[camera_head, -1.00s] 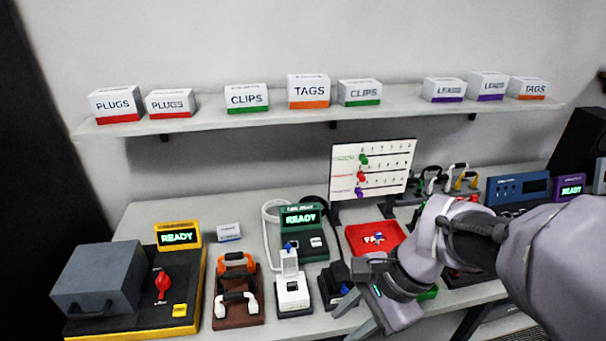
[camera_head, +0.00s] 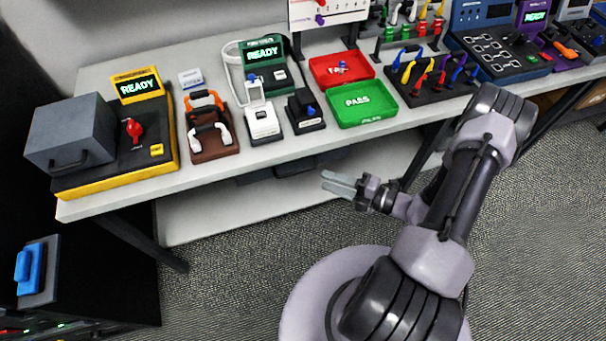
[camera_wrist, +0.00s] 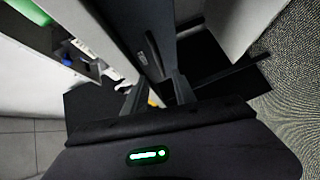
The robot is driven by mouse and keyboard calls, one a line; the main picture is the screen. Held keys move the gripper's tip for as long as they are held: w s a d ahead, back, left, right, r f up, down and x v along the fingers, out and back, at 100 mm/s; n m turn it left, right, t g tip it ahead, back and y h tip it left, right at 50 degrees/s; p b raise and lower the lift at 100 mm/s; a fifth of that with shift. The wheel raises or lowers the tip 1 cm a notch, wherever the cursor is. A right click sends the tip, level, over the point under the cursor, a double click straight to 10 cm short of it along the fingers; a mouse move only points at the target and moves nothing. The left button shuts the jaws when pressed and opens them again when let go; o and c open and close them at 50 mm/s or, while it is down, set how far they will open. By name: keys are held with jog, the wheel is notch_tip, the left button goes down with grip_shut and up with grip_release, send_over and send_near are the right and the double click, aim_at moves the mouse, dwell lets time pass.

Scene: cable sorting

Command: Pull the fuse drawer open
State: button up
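A dark drawer (camera_head: 290,170) hangs under the front edge of the bench, below the tabletop, and appears closed. I take it to be the fuse drawer; no label on it is legible. In the wrist view a dark panel with a raised handle (camera_wrist: 151,52) lies ahead of my gripper. My gripper (camera_head: 334,183) is in front of the bench, to the right of and slightly below the drawer's middle, pointing left. The wrist view shows my gripper (camera_wrist: 157,90) with its fingers apart and nothing held between them. The fingers do not visibly touch the handle.
The bench top (camera_head: 210,176) carries a grey box (camera_head: 70,135) on a yellow-edged base, a brown cable holder (camera_head: 212,150), a red tray (camera_head: 330,70) and a green tray (camera_head: 362,103). A bench leg (camera_head: 145,243) stands at left. The carpet (camera_head: 235,265) in front is clear.

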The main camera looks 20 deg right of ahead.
jog(key=b+x, duration=0.2)
jog(key=x, duration=0.7)
jog(key=shift+r, duration=0.1)
jog(key=shift+c, duration=0.4)
grip_shut()
jog(key=shift+s, duration=0.1)
dwell(0.5)
